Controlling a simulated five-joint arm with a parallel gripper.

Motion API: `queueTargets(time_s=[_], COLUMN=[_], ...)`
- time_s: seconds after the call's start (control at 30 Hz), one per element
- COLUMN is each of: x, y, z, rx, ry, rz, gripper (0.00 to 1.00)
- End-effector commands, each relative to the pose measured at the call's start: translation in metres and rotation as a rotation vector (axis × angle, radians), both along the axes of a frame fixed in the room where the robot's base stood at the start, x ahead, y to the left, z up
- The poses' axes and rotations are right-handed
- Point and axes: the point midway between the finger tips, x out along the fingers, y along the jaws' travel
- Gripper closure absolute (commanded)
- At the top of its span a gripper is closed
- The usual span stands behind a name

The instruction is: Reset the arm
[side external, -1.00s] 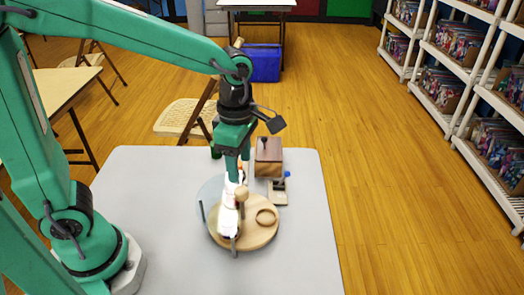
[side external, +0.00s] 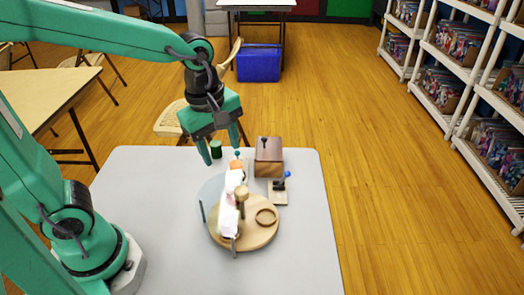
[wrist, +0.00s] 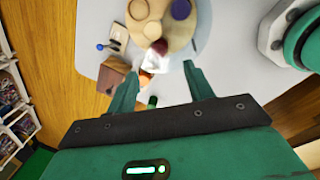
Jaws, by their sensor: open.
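My gripper (side external: 221,146) is raised above the back left part of the grey table (side external: 310,240). Its two green fingers are spread apart with nothing between them. In the wrist view the open fingers (wrist: 157,84) point toward a white item. That white item (side external: 229,210) stands on or by a round wooden board (side external: 258,236) and has orange near its top. A wooden ring (side external: 266,217) lies on the board. What the white item is, I cannot tell.
A brown wooden box (side external: 269,157) stands at the table's back, with a small blue-knobbed piece (side external: 280,187) in front. A dark green cylinder (side external: 215,149) stands behind my gripper. A pale disc (side external: 206,192) lies left of the board. The table's right side is clear.

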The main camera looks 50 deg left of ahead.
Motion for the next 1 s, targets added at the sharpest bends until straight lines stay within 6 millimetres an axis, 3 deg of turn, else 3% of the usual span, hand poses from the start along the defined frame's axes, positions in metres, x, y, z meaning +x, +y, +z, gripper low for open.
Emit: queueTargets(time_s=[0.47,1.0], x=[-0.028,-0.061], y=[0.031,0.058], z=[0.022,0.034], rx=[0.114,0.367], ry=[-0.161,-0.291], rz=[-0.574,-1.199], gripper=[0.48,0.48])
